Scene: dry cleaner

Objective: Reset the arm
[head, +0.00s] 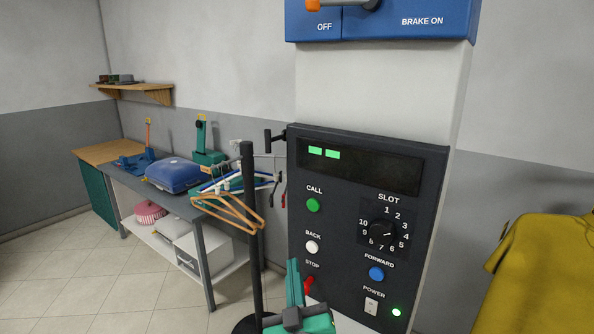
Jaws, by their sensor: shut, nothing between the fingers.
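A teal and dark grey part (309,321) shows at the bottom edge, in front of the control panel's lower left corner.
A dark control panel (343,262) with buttons and a slot dial stands close in front. A blue brake box (420,24) is above it. Orange and white hangers (229,211) hang by a black pole (250,230). A yellow garment (540,275) is right. Floor at left is clear.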

